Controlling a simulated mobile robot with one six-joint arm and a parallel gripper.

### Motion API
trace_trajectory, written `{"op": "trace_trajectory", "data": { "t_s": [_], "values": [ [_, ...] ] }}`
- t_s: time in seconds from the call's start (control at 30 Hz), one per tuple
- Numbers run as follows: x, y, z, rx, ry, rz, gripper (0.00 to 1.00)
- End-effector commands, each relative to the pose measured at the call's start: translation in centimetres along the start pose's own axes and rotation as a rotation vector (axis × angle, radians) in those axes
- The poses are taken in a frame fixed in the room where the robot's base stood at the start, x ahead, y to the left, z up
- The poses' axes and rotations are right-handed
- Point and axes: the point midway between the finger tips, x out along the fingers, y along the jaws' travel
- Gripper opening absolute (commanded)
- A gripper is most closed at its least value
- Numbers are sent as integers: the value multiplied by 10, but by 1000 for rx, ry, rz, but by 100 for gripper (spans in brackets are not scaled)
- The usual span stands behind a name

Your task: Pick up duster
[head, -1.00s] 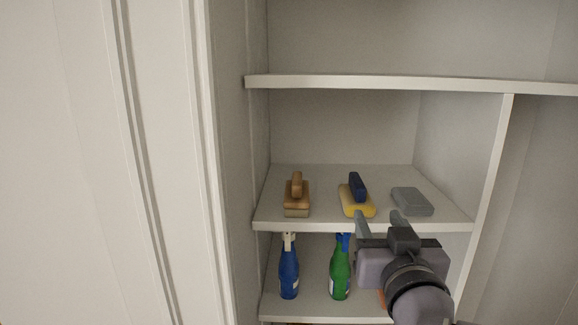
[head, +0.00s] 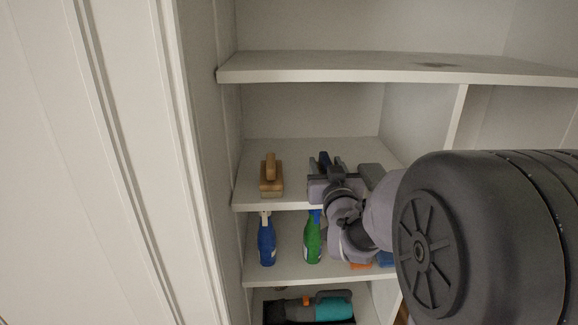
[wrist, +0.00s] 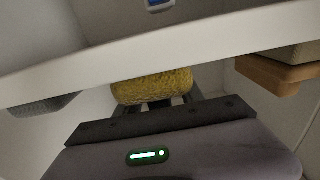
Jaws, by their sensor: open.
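The duster has a yellow fuzzy pad and a blue handle. In the head view its blue handle (head: 324,157) shows just past my gripper (head: 327,167), which hides the pad. My gripper is open at the middle shelf, its fingers pointing inward around the handle area. In the wrist view the yellow pad of the duster (wrist: 152,87) lies straight ahead, partly covered by the shelf edge and by my gripper (wrist: 156,99). A finger shows on each side of it. Whether the fingers touch the duster I cannot tell.
A wooden brush (head: 271,177) stands to the left on the same shelf, and a grey block (head: 371,169) to the right. The white shelf edge (wrist: 160,52) runs close to my gripper. Blue (head: 266,243) and green (head: 312,240) bottles stand below.

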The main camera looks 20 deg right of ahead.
Motion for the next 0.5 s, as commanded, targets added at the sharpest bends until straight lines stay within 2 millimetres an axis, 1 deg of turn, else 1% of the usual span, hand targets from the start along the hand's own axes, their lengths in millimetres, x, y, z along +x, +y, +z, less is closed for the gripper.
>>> {"op": "trace_trajectory", "data": {
  "t_s": [0.13, 0.2, 0.27, 0.3, 0.37, 0.5],
  "values": [
    [0, 0, 0, 0, 0, 0, 45],
    [0, 0, 0, 0, 0, 0, 32],
    [0, 0, 0, 0, 0, 0, 20],
    [-1, 0, 0, 0, 0, 0, 12],
    [-1, 0, 0, 0, 0, 0, 0],
    [-1, 0, 0, 0, 0, 0, 0]
  ]
}}
